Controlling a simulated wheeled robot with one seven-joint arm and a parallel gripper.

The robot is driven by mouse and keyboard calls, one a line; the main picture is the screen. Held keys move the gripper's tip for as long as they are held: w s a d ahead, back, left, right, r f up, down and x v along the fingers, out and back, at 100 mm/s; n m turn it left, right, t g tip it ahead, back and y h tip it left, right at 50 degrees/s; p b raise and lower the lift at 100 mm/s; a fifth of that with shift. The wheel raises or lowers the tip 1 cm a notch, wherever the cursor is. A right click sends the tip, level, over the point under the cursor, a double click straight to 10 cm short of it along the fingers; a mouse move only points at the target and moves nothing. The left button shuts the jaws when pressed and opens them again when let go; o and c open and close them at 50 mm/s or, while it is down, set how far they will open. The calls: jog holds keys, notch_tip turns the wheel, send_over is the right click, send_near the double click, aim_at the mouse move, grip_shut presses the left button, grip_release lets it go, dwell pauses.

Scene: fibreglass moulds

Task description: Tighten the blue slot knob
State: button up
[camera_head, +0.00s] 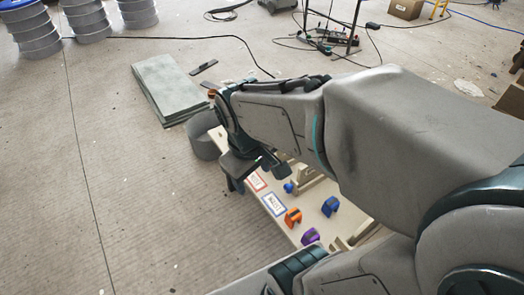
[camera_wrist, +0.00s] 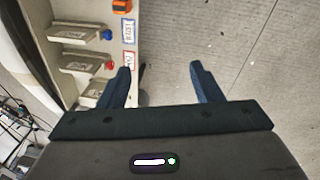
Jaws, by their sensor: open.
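A small round blue knob (camera_head: 289,187) sits on the bench beside a tan slot block; it also shows in the wrist view (camera_wrist: 106,35), near a blue-framed label (camera_wrist: 128,32). I cannot tell how tight it is. A red knob (camera_wrist: 109,66) shows beside a red-framed label (camera_wrist: 130,60). My gripper (camera_wrist: 160,69) is open, with nothing between its fingers. In the head view my gripper (camera_head: 254,172) is at the bench's left edge, left of the blue knob and apart from it. My arm hides part of the bench.
Orange (camera_head: 293,217), blue (camera_head: 330,206) and purple (camera_head: 310,236) pieces lie on the bench (camera_head: 279,226). A grey bucket (camera_head: 202,140) and stacked grey-green sheets (camera_head: 168,87) are on the floor behind. The floor to the left is mostly clear.

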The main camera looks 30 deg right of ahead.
jog(key=w+d+f+n+g+h+b, duration=0.1)
jog(key=d+f+n+g+h+b, duration=0.15)
jog(key=f+n, duration=0.35)
jog(key=w+d+f+n+g+h+b, duration=0.1)
jog(key=f+n+g+h+b, duration=0.15)
jog(key=f+n, duration=0.4)
jog(key=n+t+h+b, duration=0.6)
jog(key=n+h+b, duration=0.75)
jog(key=n, duration=2.25)
send_near(286, 189)
jog(key=shift+y, duration=0.85)
jog(key=d+b, duration=0.1)
jog(key=d, duration=0.2)
jog(key=d+b, duration=0.2)
jog(key=d, duration=0.1)
jog(key=w+d+r+b, duration=0.1)
jog(key=d, duration=0.2)
jog(key=c, duration=1)
jog(key=shift+r+m, duration=0.15)
jog(key=shift+m, duration=0.1)
